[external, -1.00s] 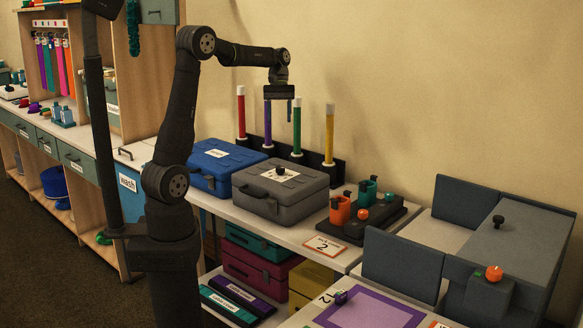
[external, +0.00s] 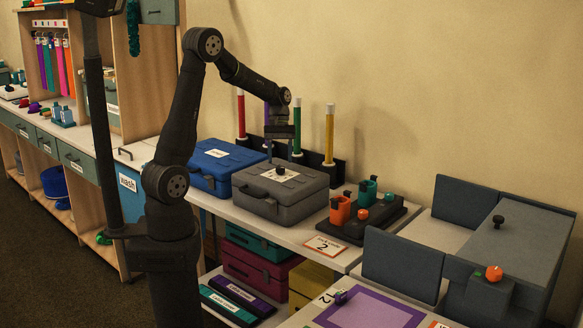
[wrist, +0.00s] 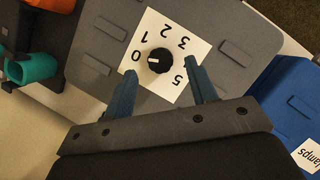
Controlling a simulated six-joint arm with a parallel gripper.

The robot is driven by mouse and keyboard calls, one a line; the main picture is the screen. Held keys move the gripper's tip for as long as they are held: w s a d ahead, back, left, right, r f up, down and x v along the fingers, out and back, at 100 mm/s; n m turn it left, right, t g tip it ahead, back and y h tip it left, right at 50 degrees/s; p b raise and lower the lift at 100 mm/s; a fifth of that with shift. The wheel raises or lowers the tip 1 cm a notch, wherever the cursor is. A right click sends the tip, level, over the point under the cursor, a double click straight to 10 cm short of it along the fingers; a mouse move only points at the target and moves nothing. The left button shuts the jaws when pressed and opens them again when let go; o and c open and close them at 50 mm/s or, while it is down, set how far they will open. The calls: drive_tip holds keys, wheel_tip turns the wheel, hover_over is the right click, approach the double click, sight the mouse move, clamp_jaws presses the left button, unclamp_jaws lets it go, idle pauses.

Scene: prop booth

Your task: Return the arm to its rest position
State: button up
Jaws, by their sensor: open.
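My gripper (external: 282,152) hangs above the grey case (external: 297,204), pointing down. In the wrist view the two fingers of my gripper (wrist: 162,92) are spread apart and nothing is held between them. A black dial knob (wrist: 160,60) on a white label with numbers sits on the case lid, beyond and between the fingertips. The dial also shows in the external view (external: 280,171), just below the gripper. The exact gap between the fingertips and the lid is hard to tell.
A blue case (external: 209,165) stands left of the grey case. Behind are upright coloured tubes, including a yellow one (external: 329,135). A dark tray (external: 372,226) with orange and teal cups stands right. Open air lies above the grey bench (external: 515,240).

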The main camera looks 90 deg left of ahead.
sight(280, 167)
drive_tip(key=shift+x, duration=1.55)
